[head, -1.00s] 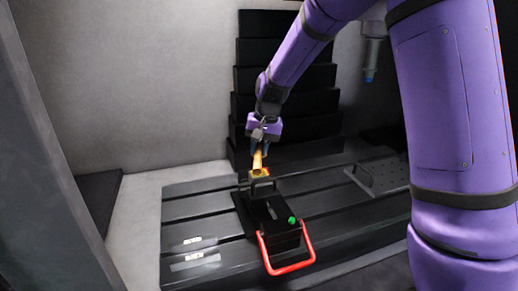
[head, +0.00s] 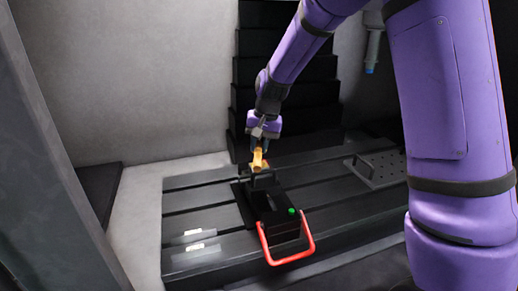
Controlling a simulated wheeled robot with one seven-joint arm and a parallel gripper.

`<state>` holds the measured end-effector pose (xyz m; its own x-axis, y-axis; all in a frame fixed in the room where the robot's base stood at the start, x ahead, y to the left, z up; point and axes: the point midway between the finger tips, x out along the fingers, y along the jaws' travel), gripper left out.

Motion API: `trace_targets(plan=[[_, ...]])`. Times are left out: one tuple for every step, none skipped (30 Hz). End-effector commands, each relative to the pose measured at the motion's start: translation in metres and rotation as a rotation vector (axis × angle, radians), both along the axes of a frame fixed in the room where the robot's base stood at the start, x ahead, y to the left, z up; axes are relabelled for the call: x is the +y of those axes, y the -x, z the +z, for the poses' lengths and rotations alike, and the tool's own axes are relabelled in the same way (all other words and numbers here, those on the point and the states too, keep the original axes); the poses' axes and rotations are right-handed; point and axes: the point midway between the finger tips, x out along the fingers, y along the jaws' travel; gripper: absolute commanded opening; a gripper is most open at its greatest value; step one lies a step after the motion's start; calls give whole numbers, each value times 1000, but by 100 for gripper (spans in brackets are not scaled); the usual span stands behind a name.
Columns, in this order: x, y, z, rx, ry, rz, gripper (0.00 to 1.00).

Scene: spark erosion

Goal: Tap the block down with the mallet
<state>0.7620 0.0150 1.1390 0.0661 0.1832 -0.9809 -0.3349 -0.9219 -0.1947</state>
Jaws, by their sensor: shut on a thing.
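My gripper (head: 264,143) is shut on the mallet (head: 259,160), which has an orange-yellow handle and a yellowish head. The mallet hangs below the jaws, with its head low over the back part of a black vise (head: 285,228) on the slotted table. The vise has a red bail handle (head: 287,262) at the front and a small green knob (head: 291,211). The block cannot be clearly made out; the mallet head and the vise jaw overlap there. I cannot tell whether the mallet head touches anything.
The dark slotted table (head: 195,202) has free room left of the vise. Two small pale plates (head: 195,248) lie at its front left. A perforated plate (head: 378,170) lies at the right. Black stepped bellows (head: 285,80) stand behind, and a grey nozzle with a blue tip (head: 371,50) hangs at upper right.

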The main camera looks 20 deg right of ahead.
Motion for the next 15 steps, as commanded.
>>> trace_targets(plan=[[0, 0, 0, -1, -1, 0, 0], [0, 0, 0, -1, -1, 0, 0], [0, 0, 1, -1, -1, 0, 0], [0, 0, 0, -1, -1, 0, 0], [0, 0, 0, -1, -1, 0, 0], [0, 0, 0, -2, 0, 0, 0], [0, 0, 0, -2, 0, 0, 0], [0, 0, 0, -2, 0, 0, 0], [0, 0, 1, -2, 0, 0, 0], [0, 0, 1, -2, 0, 0, 0], [0, -1, 2, -2, 0, 0, 0], [0, -1, 3, -2, 0, 0, 0], [0, -1, 5, -2, 0, 0, 0], [0, -1, 7, -3, -1, -1, 0], [0, -1, 11, -4, -1, -1, 0]])
